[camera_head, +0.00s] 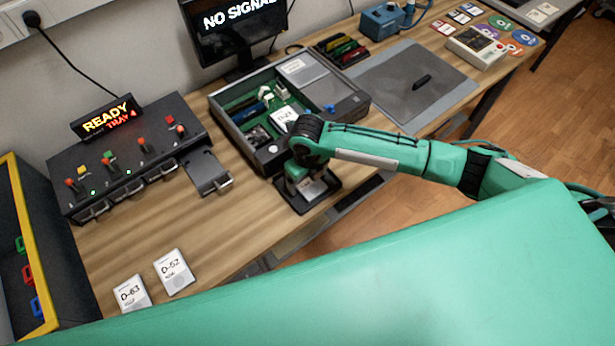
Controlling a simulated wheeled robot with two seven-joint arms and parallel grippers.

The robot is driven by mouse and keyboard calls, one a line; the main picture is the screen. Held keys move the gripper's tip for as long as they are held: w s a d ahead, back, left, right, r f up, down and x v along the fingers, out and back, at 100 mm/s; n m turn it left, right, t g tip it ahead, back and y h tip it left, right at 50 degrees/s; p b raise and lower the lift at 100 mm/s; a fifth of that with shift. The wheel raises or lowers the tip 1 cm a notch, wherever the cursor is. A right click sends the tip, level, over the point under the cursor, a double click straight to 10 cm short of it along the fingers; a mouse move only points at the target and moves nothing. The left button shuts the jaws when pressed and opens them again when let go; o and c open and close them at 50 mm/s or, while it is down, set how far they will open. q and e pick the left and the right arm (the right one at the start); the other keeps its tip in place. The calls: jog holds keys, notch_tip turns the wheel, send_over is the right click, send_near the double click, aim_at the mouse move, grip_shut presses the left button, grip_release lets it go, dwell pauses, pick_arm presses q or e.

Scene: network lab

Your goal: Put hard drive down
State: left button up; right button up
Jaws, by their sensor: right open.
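My right gripper (308,190) is open and points down over a small black tray (290,203) at the table's front edge, just in front of an open computer case (228,117). A grey, flat piece shows under the fingers on the tray; the gripper hides much of it, and I cannot tell for sure that it is a hard drive or whether the fingers touch it. A white-labelled drive (284,117) sits inside the case. Two more labelled drives, D-63 (131,294) and D-52 (173,271), lie on the table at the front left. My left gripper is out of view.
A dark dock (140,150) with levers has one tray (207,172) pulled out and a sign reading "READY TRAY 4". A monitor (238,30) stands behind the case. A grey mat (400,85) with a black pen-like item lies right. Bare wood lies between the drives and the case.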

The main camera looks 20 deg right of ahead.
aim_at(307, 182)
notch_tip(307, 182, up, 12)
jog(key=b, duration=0.1)
dwell(0.4)
jog(key=shift+r, duration=0.1)
